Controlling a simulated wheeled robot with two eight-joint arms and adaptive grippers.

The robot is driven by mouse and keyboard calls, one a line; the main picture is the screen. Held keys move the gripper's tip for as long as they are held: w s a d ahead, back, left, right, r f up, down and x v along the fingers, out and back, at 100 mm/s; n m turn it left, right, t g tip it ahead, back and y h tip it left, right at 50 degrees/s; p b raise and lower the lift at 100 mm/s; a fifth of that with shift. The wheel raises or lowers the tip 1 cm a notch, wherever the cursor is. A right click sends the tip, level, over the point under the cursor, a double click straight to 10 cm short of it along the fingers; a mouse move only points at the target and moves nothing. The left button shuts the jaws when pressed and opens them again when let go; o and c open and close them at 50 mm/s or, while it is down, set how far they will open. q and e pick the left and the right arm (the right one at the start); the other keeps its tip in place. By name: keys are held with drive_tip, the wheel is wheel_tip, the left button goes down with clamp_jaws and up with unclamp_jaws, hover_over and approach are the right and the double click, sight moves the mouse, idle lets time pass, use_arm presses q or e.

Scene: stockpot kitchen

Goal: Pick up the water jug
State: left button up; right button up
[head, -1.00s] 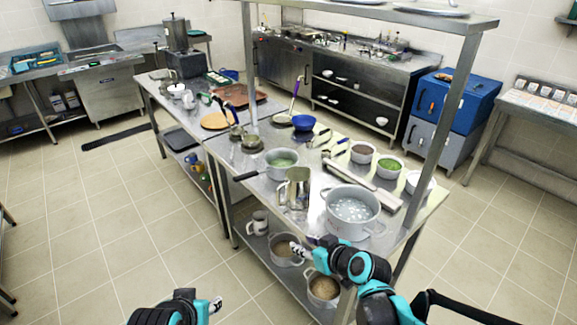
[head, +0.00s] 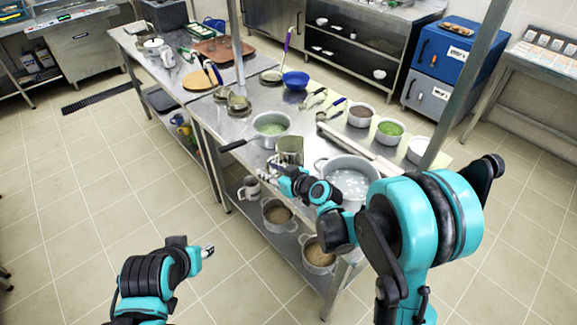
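The water jug (head: 290,149) is a shiny metal pitcher standing upright on the steel worktable (head: 205,110), near its front edge. My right gripper (head: 268,176) is in front of the jug's lower part and hides some of it. I cannot tell whether it touches the jug, and its fingers are too small to show if they are open. My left gripper (head: 208,250) is over the floor at the lower left, away from the table, with its fingers unclear.
A large pot (head: 349,178) stands right of the jug, partly behind my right arm. A saucepan (head: 270,124) with green contents stands behind left, its handle pointing left. Pots (head: 278,215) and a white mug (head: 250,188) sit on the lower shelf.

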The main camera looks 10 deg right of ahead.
drive_tip(key=shift+w+a+f, duration=0.15)
drive_tip(key=shift+w+a, duration=0.2)
drive_tip(key=shift+w, duration=0.05)
drive_tip(key=shift+d, duration=0.1)
drive_tip(key=c, duration=0.3)
clamp_jaws()
drive_tip(key=shift+r, duration=0.2)
